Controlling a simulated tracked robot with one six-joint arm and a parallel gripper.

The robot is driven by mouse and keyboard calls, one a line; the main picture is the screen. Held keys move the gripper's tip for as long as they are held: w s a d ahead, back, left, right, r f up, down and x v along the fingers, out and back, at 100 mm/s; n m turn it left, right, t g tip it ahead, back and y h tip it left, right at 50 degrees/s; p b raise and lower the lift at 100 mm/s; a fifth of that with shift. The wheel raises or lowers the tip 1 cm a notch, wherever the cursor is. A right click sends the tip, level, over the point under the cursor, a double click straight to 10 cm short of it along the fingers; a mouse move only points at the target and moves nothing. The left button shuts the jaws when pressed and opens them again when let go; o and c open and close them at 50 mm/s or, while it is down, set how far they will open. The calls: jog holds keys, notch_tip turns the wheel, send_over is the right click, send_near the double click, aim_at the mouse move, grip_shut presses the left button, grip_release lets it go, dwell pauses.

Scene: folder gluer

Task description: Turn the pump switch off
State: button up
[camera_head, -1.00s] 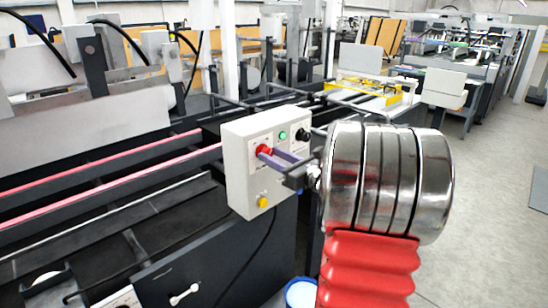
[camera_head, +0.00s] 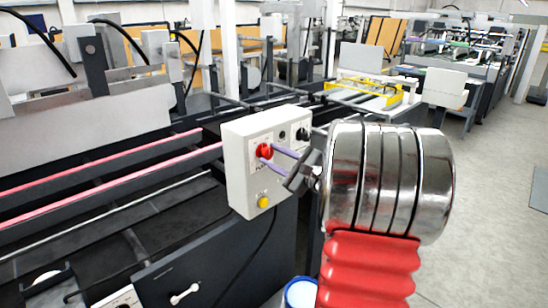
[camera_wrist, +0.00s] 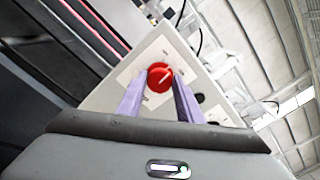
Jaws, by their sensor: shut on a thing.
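The control box (camera_head: 238,180) is pale grey and stands on the machine's side. On its face is a red rotary knob (camera_head: 264,150) with a label too small to read; I take it as the pump switch. My gripper (camera_head: 270,154) has its purple fingers on either side of the red knob, shut on it. In the wrist view the red knob (camera_wrist: 160,76) sits between the two fingertips (camera_wrist: 160,84), and its white pointer line lies slanted in the picture. The small round lamp (camera_head: 282,135) above the knob is dark.
A black knob (camera_head: 302,134) is right of the lamp on the same box. A yellow button (camera_head: 263,202) is below the red knob. Pink-red rails (camera_head: 110,183) run left of the box. Open floor (camera_head: 480,220) lies to the right.

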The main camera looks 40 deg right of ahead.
jog(key=n, duration=0.6)
jog(key=shift+a+f, duration=0.1)
dwell(0.5)
jog(key=o, duration=1)
jog(key=s, duration=1.3)
jog(key=shift+s+d, duration=0.2)
jog(key=shift+s, duration=0.2)
jog(key=shift+a, duration=0.1)
